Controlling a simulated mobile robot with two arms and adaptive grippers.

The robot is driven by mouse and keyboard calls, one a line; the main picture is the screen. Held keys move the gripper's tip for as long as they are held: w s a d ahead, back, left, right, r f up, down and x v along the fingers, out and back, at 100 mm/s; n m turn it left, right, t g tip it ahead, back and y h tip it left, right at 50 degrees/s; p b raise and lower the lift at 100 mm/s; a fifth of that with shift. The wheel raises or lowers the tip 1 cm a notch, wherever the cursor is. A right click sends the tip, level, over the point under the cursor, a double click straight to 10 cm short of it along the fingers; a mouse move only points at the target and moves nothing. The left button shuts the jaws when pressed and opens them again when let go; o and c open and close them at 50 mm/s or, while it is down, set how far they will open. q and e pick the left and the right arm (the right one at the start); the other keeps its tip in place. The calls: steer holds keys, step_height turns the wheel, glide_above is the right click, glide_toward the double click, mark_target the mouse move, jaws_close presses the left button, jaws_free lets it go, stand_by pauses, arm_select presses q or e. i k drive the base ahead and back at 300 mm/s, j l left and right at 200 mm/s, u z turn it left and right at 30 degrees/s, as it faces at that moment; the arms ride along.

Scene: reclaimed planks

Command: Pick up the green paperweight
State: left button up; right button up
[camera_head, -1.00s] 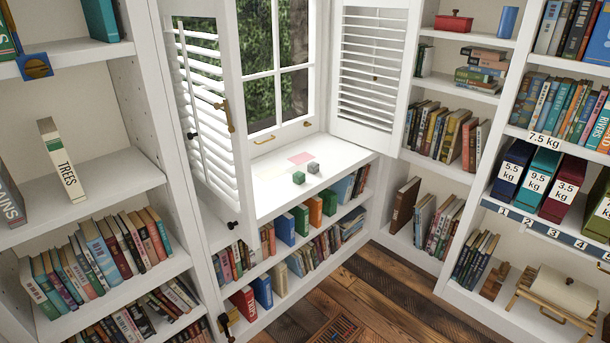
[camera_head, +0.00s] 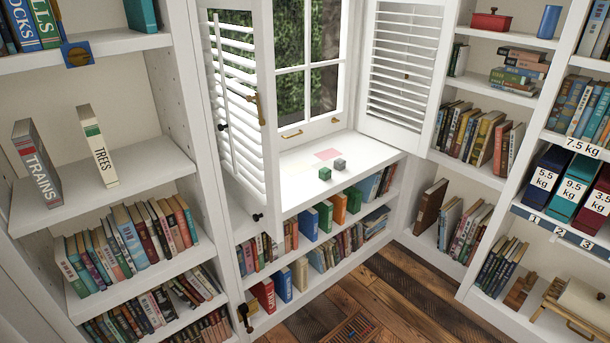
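The green paperweight (camera_head: 324,173) is a small green cube on the white window sill (camera_head: 297,196), in front of the window. A grey cube (camera_head: 340,164) sits close to its right on the same sill. Neither of my grippers shows in the head view.
Louvred shutters stand open to the left (camera_head: 238,110) and right (camera_head: 407,75) of the sill. Shelves of books flank the window, and more books fill the shelves below the sill. A pink square (camera_head: 327,154) lies on the sill behind the cubes.

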mark_target(324, 173)
steer(key=i+l+u, duration=0.2)
steer(key=u, duration=0.25)
steer(key=i+l+u, duration=0.15)
steer(key=u, duration=0.3)
steer(key=l+u, duration=0.4)
steer(key=i, duration=0.05)
